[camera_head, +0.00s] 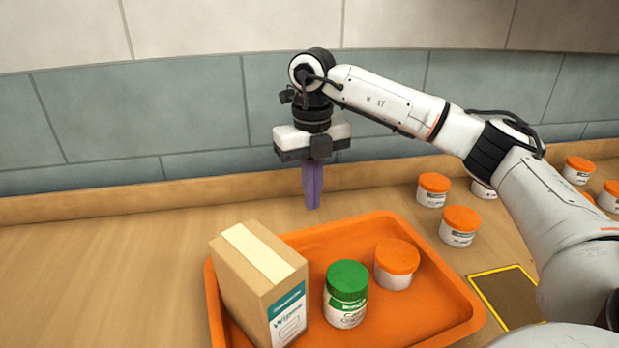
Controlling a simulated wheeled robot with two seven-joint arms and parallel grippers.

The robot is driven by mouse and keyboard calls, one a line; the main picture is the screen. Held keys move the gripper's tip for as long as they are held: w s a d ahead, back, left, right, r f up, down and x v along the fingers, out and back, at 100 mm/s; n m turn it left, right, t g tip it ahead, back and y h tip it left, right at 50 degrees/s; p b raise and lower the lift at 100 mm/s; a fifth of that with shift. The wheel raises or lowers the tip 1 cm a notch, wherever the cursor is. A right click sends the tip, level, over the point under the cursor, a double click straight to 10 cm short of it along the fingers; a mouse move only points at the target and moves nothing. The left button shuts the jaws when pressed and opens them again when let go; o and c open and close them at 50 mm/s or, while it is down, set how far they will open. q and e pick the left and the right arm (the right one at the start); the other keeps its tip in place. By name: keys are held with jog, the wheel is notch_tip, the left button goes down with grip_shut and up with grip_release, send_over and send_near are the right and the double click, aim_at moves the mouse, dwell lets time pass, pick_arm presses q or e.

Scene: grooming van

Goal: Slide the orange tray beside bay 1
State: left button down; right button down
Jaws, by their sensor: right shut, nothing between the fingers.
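The orange tray (431,316) lies on the wooden counter at the lower middle of the head view, its near side cut off by the frame. In it stand a cardboard wipes box (246,283), a green-lidded jar (346,296) and an orange-lidded jar (396,266). A yellow-outlined dark patch (509,296) lies just right of the tray; I cannot tell whether it is bay 1. My right gripper (313,206) points down behind the tray's far rim, its purple fingers shut and empty. My left gripper is out of view.
Several orange-lidded jars stand on the counter at the right, including one (459,228) behind the yellow-outlined patch and another (433,190) farther back. A wooden ledge (120,205) and tiled wall (200,100) close off the back. The counter (90,270) left of the tray is clear.

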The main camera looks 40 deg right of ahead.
notch_tip(320, 180, down, 4)
jog(key=shift+f, duration=0.1)
jog(key=s, duration=0.2)
jog(key=shift+s+a, duration=0.35)
jog(key=shift+s, duration=0.05)
jog(key=shift+s+a, duration=0.2)
jog(key=shift+s, duration=0.2)
jog(key=shift+a, duration=0.1)
